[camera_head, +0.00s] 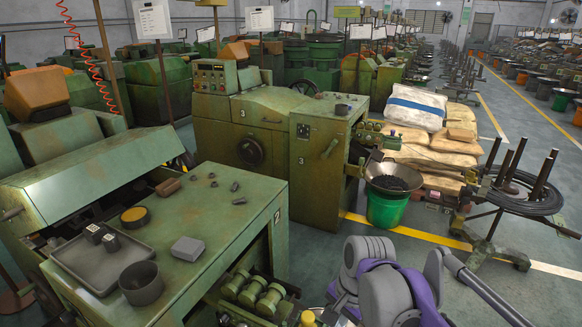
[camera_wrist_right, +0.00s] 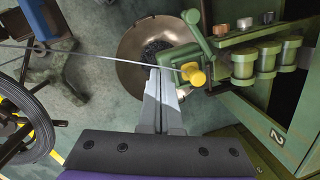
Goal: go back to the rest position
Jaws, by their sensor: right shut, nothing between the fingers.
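My right gripper (camera_wrist_right: 162,105) shows in the right wrist view with its two grey fingers together and nothing between them. The fingertips lie in front of a metal pan (camera_wrist_right: 130,62) holding dark small parts, beside a yellow knob (camera_wrist_right: 194,74) on the green machine; I cannot tell whether they touch anything. In the head view my right arm (camera_head: 385,285), purple and grey, is at the bottom right and its fingers are hidden or out of frame. My left gripper is not in view.
Green machine 2 (camera_head: 235,228) carries a grey tray (camera_head: 82,270), a dark cup (camera_head: 141,283) and a grey box (camera_head: 188,249). Machine 3 (camera_head: 255,140) stands behind. A green bucket (camera_head: 387,208), sacks (camera_head: 415,107) and a wire-coil stand (camera_head: 520,195) are right. Open floor lies along the right aisle.

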